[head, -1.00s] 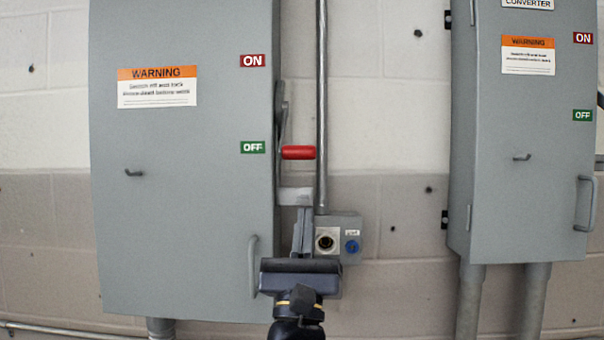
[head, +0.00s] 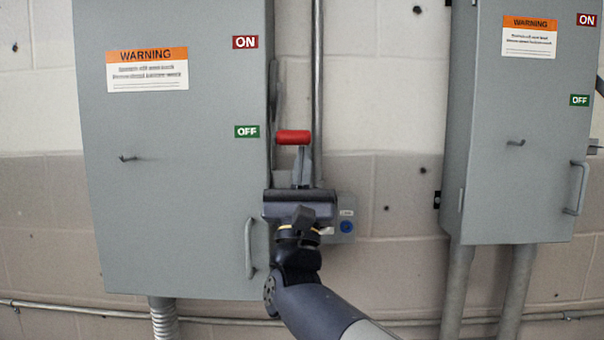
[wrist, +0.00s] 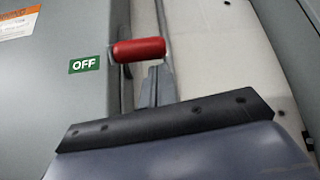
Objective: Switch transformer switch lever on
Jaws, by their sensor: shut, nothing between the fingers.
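The transformer box (head: 170,215) is a large grey cabinet on the wall at the left, with a red ON label (head: 245,42) above a green OFF label (head: 247,131). Its switch lever has a red handle (head: 293,137) sticking out at the right side, level with OFF. In the wrist view the red handle (wrist: 139,50) lies just right of the OFF label (wrist: 84,65). My gripper (head: 302,168) is shut and empty, its fingers pointing up just below the handle. The fingers (wrist: 157,87) show below the handle in the wrist view; I cannot tell whether they touch it.
A vertical conduit (head: 317,90) runs right of the lever. A small box with a blue button (head: 346,227) is partly hidden behind my gripper. A second grey cabinet (head: 510,190) hangs at the right.

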